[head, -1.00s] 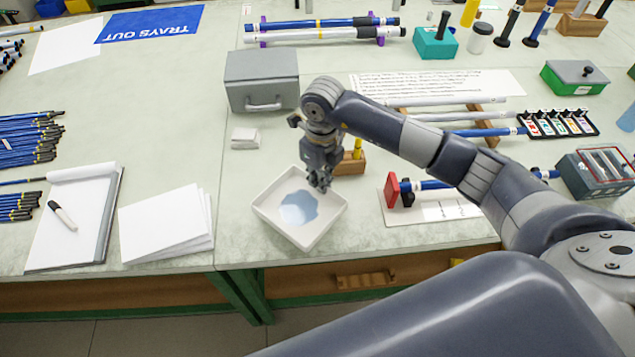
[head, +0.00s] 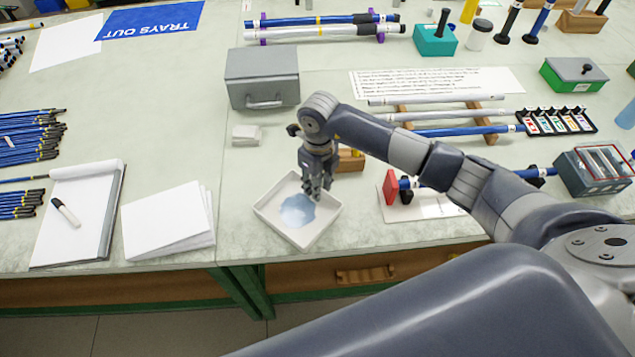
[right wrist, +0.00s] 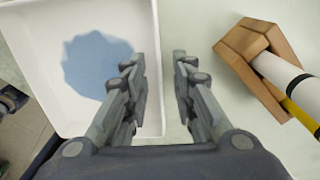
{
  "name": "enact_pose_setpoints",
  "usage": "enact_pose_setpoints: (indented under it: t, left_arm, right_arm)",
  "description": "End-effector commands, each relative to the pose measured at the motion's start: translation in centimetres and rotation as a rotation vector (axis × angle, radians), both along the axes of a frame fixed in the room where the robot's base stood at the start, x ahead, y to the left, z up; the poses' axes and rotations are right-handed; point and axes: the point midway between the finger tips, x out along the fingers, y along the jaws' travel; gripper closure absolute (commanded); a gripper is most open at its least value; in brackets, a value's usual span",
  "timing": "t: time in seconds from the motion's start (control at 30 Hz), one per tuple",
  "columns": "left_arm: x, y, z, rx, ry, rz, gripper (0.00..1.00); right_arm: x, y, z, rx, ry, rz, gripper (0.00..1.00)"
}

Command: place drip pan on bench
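The drip pan (head: 270,213) is a shallow white square tray with a blue patch in its bottom. It sits on the pale bench (head: 240,180) close to the front edge, and it looks level. My right gripper (head: 316,192) points down at the pan's back-right wall. In the right wrist view, the pan's wall (right wrist: 157,50) runs between the two fingers of the gripper (right wrist: 160,75). The fingers stand apart with a visible gap, one over the pan's inside and one outside. My left gripper is not in view.
A wooden block (head: 350,160) holding a rod stands just behind the gripper. A grey box (head: 262,75) and a small white block (head: 246,135) are farther back. Stacked paper (head: 165,222) lies left, and a red-ended fixture (head: 391,187) right.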

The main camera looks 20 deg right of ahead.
Motion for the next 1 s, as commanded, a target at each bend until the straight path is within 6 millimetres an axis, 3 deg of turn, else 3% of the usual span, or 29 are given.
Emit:
enact_pose_setpoints:
  t: [0.37,0.8,1.0]
  left_arm:
    - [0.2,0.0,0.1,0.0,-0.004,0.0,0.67]
    - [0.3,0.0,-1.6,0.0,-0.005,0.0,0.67]
    - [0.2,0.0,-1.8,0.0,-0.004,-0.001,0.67]
  right_arm:
    - [0.1,-0.1,1.1,0.0,-0.004,0.0,0.75]
    - [0.2,-0.2,9.9,0.0,-0.004,0.001,0.75]
    - [0.2,-0.2,12.0,0.0,-0.002,0.0,0.75]
